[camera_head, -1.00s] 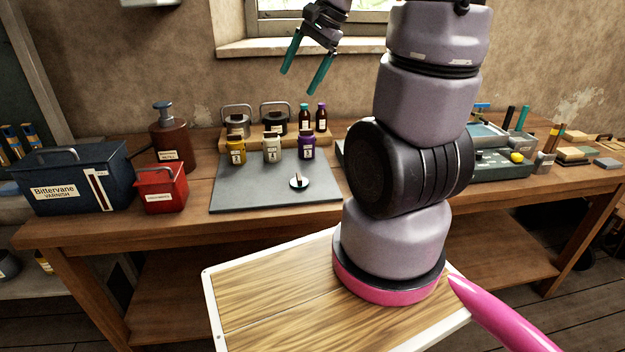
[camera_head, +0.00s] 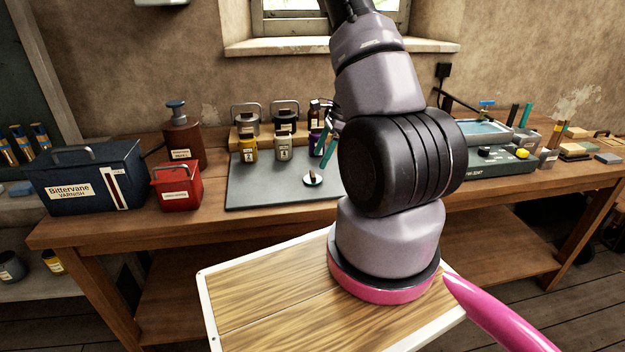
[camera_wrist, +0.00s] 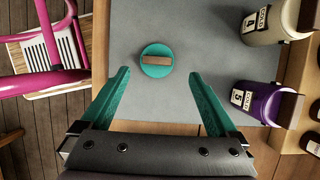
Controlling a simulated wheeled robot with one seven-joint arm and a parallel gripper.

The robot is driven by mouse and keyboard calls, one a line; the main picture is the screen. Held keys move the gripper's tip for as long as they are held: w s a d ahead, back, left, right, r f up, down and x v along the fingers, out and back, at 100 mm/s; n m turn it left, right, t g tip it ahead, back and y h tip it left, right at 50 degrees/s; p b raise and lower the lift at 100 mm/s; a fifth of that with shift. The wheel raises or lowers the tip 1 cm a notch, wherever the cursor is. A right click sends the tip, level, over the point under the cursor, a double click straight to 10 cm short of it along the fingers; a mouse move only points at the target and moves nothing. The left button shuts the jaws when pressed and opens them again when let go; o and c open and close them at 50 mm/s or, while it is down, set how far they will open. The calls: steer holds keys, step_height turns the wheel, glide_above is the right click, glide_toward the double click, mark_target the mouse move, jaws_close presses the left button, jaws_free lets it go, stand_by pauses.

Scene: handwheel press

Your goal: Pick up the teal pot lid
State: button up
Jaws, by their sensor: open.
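The teal pot lid (camera_wrist: 155,68) is a round disc with a brown bar handle across its top. It lies flat on the grey mat (camera_wrist: 205,32), apart from the pots. In the head view the lid (camera_head: 313,180) is near the mat's front right part. My gripper (camera_wrist: 160,85) is open and empty, its two teal fingers spread, with the lid ahead of and between the fingertip lines in the wrist view. In the head view my gripper (camera_head: 325,149) hangs above the mat near the lid, partly hidden by my arm.
A purple jar (camera_wrist: 260,102) and a cream jar (camera_wrist: 275,22) stand at the mat's edge, right of the lid in the wrist view. A yellow jar (camera_head: 248,149), a red box (camera_head: 176,187) and a blue varnish box (camera_head: 88,178) stand further left. The mat around the lid is clear.

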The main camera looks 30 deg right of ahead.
mark_target(313, 173)
steer(key=shift+x, duration=3.1)
steer(key=shift+s+a+r, duration=0.1)
steer(key=shift+s, duration=0.05)
steer(key=c, duration=1.4)
